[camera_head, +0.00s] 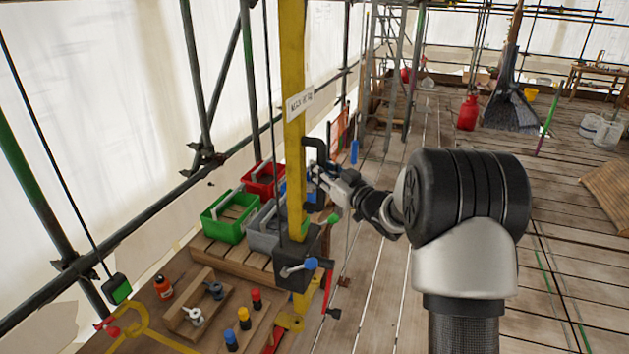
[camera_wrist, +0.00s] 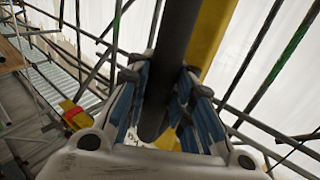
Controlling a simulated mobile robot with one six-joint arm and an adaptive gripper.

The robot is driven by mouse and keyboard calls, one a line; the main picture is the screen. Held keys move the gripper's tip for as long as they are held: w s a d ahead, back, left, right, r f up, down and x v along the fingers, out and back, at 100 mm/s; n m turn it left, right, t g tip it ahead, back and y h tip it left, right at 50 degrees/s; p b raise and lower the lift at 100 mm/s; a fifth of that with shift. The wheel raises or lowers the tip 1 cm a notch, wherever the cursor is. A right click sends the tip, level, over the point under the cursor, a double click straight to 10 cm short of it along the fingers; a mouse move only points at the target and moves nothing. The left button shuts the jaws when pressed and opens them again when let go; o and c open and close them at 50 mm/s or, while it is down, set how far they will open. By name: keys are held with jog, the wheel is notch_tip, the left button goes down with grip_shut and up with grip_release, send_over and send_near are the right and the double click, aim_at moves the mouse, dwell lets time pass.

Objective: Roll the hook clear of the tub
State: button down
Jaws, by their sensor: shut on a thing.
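A dark bent bar (camera_head: 313,143), which looks like the hook, juts from the right side of the yellow post (camera_head: 292,110). My gripper (camera_head: 318,178) is at the post's right side, shut on this bar below its bend. In the wrist view, the dark bar (camera_wrist: 172,70) runs between the two blue-padded fingers of my gripper (camera_wrist: 168,92). Behind the post stand a green tub (camera_head: 222,226), a grey tub (camera_head: 262,240) and a red tub (camera_head: 262,180). Something blue shows just right of the post. My fingers hide part of the bar.
The wooden bench (camera_head: 165,320) holds bottles and small fittings. Scaffold tubes and cables stand at left. Planked floor at right is largely open, with a red canister (camera_head: 467,113) farther back.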

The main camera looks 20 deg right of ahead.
jog(key=shift+w+d, duration=0.6)
jog(key=shift+d, duration=0.05)
jog(key=c, duration=1.4)
grip_release()
jog(key=shift+s, duration=0.1)
jog(key=shift+a, duration=0.1)
jog(key=v, duration=1.2)
